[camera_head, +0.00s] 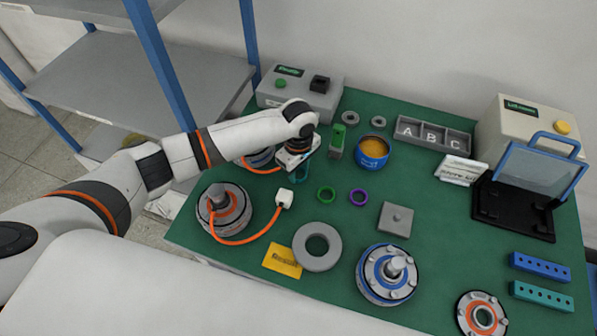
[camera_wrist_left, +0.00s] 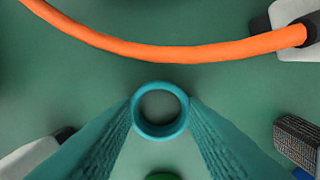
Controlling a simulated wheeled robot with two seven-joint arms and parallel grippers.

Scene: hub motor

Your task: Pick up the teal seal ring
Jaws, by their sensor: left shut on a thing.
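The teal seal ring (camera_wrist_left: 160,132) shows in the left wrist view, pinched between the two teal fingertips of my left gripper (camera_wrist_left: 160,112). Both fingers touch its sides, and the green mat shows through its hole. In the head view my left gripper (camera_head: 301,174) points down over the mat, left of the green ring (camera_head: 326,194). I cannot make out the teal ring apart from the teal fingers there, nor tell its height above the mat. My right gripper is not in view.
An orange cable with a white connector (camera_head: 284,198) runs close to the gripper. A grey control box (camera_head: 300,92) is behind.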

